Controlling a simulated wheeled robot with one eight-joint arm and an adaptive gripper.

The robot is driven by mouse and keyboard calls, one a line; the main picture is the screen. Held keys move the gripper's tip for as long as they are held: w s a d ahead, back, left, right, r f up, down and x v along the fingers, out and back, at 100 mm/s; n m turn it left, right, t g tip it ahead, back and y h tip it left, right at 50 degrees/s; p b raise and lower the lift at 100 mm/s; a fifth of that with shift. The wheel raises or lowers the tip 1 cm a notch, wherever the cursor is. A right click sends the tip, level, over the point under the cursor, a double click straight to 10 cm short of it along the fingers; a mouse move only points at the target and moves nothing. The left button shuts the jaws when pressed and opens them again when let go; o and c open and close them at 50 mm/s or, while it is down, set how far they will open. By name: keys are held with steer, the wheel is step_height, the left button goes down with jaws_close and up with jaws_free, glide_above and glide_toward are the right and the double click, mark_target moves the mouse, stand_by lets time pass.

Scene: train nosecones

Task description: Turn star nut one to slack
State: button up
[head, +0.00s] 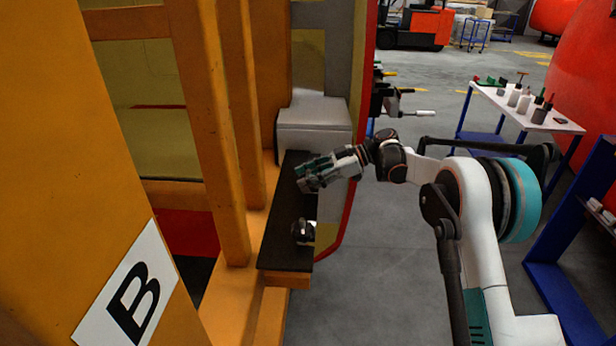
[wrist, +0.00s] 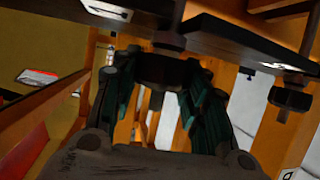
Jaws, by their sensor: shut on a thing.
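A dark star nut (wrist: 160,70) sits against the black plate (wrist: 235,32) in the wrist view, between the green-padded fingers of my gripper (wrist: 158,84). The fingers are shut on it from both sides. In the head view my gripper (head: 305,177) reaches from the right over the black plate (head: 283,243), and its fingers hide the held nut. A second dark nut (head: 303,231) is free, nearer the plate's front end; it also shows at the right of the wrist view (wrist: 290,98). No number is readable on either nut.
An orange frame (head: 232,130) with a "B" sign (head: 131,294) stands left of the plate. A grey block (head: 314,125) is behind it. A red-edged panel (head: 352,150) stands close to my gripper. A table with bottles (head: 525,108) is far right. The grey floor between is clear.

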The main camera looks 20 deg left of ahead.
steer(key=shift+f, duration=0.15)
stand_by(0.4)
steer(key=o, duration=1.1)
steer(key=v, duration=1.2)
steer(key=shift+w+a, duration=0.1)
steer(key=shift+w, duration=0.15)
